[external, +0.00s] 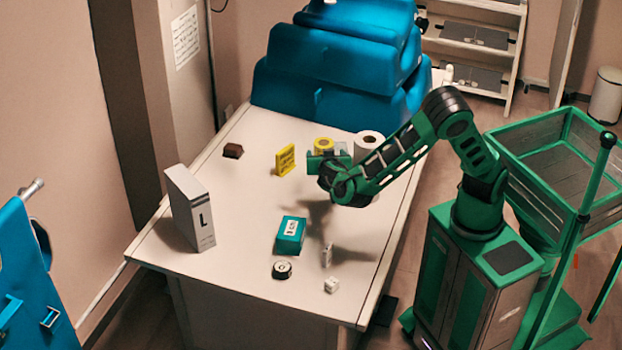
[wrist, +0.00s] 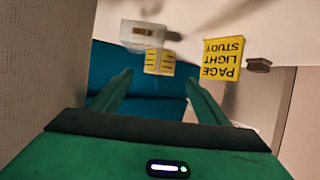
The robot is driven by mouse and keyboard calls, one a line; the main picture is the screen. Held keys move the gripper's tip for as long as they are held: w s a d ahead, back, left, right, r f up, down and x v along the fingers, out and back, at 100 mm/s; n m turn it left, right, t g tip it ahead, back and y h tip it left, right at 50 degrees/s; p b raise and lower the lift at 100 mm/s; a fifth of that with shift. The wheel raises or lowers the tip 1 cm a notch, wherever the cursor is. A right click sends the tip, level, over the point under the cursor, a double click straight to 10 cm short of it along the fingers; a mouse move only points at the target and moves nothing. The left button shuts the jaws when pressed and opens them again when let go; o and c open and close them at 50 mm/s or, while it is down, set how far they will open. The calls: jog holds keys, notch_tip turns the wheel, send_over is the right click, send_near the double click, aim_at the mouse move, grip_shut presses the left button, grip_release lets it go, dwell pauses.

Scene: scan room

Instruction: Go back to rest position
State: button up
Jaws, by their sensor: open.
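My gripper (external: 328,162) is above the white table (external: 240,190), in the middle-right of its top in the external view. The arm reaches in from the right. In the wrist view the two green fingers (wrist: 159,78) stand well apart with nothing held between them. A yellow card-like block with printed words (external: 285,160) stands to the left of my gripper; it shows upside down in the wrist view (wrist: 221,58).
A teal box (external: 290,234), a black-and-white round tin (external: 282,270) and small white pieces (external: 331,285) lie toward the front. A tall white box (external: 189,208) stands at left, a brown block (external: 233,151) farther back. Blue cushions (external: 335,70) are behind. A green mesh basket (external: 550,165) is right.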

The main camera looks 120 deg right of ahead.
jog(key=shift+w+a+r, duration=0.2)
jog(key=shift+a+r, duration=0.05)
jog(key=shift+a, duration=0.25)
dwell(0.3)
